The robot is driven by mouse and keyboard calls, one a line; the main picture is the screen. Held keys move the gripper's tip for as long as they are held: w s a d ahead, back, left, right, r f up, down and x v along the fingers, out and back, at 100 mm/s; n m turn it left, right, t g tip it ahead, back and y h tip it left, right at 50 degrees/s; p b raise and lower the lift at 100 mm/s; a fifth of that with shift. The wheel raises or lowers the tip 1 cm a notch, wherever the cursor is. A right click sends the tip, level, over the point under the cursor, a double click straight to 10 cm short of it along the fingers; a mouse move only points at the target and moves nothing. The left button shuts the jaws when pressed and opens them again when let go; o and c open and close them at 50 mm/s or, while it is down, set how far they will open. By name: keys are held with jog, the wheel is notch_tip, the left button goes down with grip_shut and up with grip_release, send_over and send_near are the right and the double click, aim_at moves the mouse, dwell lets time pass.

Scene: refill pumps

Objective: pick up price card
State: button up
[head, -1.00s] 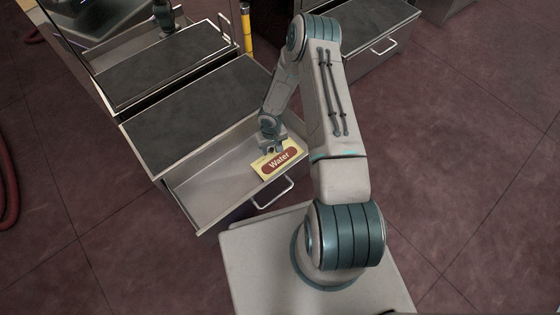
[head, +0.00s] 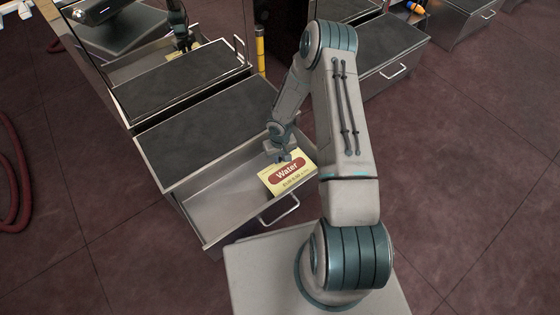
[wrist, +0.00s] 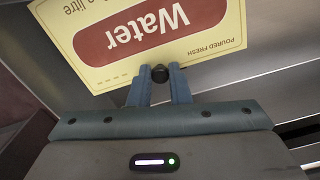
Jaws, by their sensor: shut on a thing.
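The price card (head: 287,174) is pale yellow with a dark red label reading "Water". It is held over the right end of an open metal drawer (head: 226,196). In the wrist view the card (wrist: 150,35) fills the top of the picture, upside down, with the line "POURED FRESH". There my gripper's fingers (wrist: 160,84) meet the card's edge. The card hides part of the drawer behind it.
A dark-topped metal cabinet (head: 215,128) stands behind the drawer. A drawer handle (head: 278,210) sticks out in front. A yellow post (head: 260,48) stands behind. Another dark-topped unit (head: 375,52) is at the right. Open floor (head: 470,180) lies to the right.

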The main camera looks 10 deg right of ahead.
notch_tip(320, 180, up, 17)
jog(key=p, duration=0.7)
jog(key=shift+f, duration=0.15)
dwell(0.5)
notch_tip(320, 180, up, 41)
jog(key=s+m+p, duration=0.1)
jog(key=s+p, duration=0.1)
jog(key=p, duration=2.4)
jog(key=shift+s+a+p, duration=0.15)
jog(key=shift+s+p, duration=0.2)
jog(key=shift+p, duration=0.05)
